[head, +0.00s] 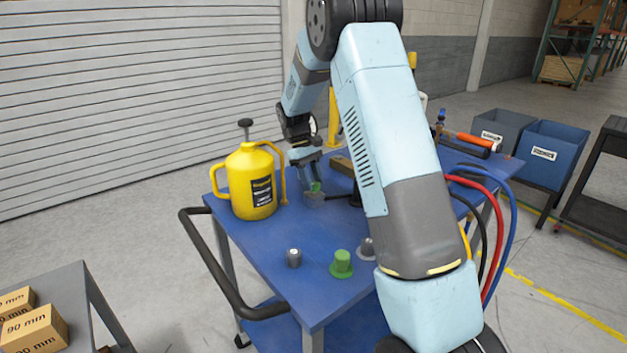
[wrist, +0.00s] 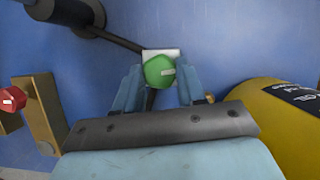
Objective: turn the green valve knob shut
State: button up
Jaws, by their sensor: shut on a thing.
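The green valve knob (wrist: 158,72) sits on a small pale square block (wrist: 174,54) on the blue cart top. It has a pale mark on its face. My gripper (wrist: 158,88) is around the knob, one finger on each side, shut on it. In the head view the knob (head: 316,187) shows as a small green spot between the fingertips of my gripper (head: 311,185), above a grey block. A dark pipe runs from the block to a dark cylinder (wrist: 65,12) in the wrist view.
A yellow jug (head: 250,185) stands left of my gripper and lies close on the right in the wrist view. A brass bracket (wrist: 42,118) with a red knob (wrist: 12,98) is at left there. A green flanged plug (head: 342,263) and grey pegs stand nearer the cart's front.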

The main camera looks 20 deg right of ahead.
jog(key=shift+w+d+m, duration=0.15)
jog(key=shift+m, duration=0.45)
jog(key=shift+y, duration=0.3)
jog(key=o, duration=1.1)
jog(key=shift+c, duration=0.2)
jog(key=v, duration=1.3)
jog(key=shift+w+r, duration=0.15)
jog(key=shift+w, duration=0.2)
jog(key=shift+s+r, duration=0.1)
